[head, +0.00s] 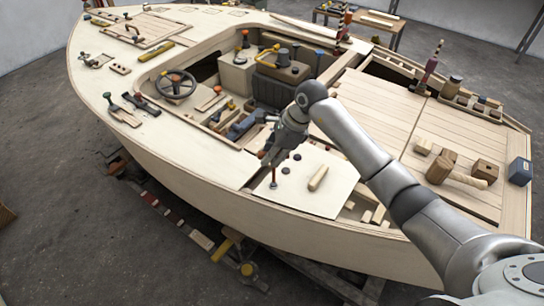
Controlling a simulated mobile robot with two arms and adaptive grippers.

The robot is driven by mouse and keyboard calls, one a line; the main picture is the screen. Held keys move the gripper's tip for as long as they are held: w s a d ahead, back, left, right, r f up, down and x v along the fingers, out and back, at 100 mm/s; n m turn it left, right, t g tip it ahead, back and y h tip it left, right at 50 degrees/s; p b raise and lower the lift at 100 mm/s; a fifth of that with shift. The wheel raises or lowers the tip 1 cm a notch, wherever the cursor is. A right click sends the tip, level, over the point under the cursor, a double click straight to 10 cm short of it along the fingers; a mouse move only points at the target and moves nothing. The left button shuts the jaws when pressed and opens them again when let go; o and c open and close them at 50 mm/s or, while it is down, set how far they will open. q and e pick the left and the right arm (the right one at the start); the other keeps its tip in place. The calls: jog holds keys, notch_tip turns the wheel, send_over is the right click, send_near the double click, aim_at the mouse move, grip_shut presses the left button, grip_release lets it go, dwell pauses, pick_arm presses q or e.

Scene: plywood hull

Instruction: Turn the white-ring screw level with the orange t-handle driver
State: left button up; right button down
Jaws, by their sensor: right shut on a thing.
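My right gripper (270,157) reaches in from the right over the pale panel (318,192) near the hull's near side. It is shut on the orange t-handle driver (274,175), of which a bit of orange and a thin upright shaft show below the fingers. The driver's lower end meets a small dark spot on the panel, next to its left edge. Two more dark round screw heads (286,170) show on the panel, just right of the driver. White rings are too small to make out, so I cannot tell which screw is the white-ring one. My left gripper is out of view.
A pale wooden peg (318,178) lies on the panel right of the driver. The open cockpit with a steering wheel (175,84) and several tools lies behind. A wooden mallet (455,175) and blocks sit on the right deck. The panel's front part is clear.

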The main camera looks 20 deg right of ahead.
jog(key=n+g+b, duration=0.1)
jog(key=n+b, duration=0.1)
jog(key=b, duration=0.1)
jog(key=n+g+b, duration=0.1)
jog(key=n+b, duration=0.2)
jog(key=n+g+b, duration=0.1)
jog(key=n+b, duration=0.1)
jog(key=n, duration=0.1)
jog(key=shift+d+f+b, duration=0.1)
jog(key=shift+f+b, duration=0.3)
jog(key=shift+s+r+n+g+b, duration=0.15)
jog(key=shift+n+g+b, duration=0.25)
jog(key=shift+n, duration=0.5)
jog(key=shift+r, duration=0.15)
jog(key=shift+b, duration=0.35)
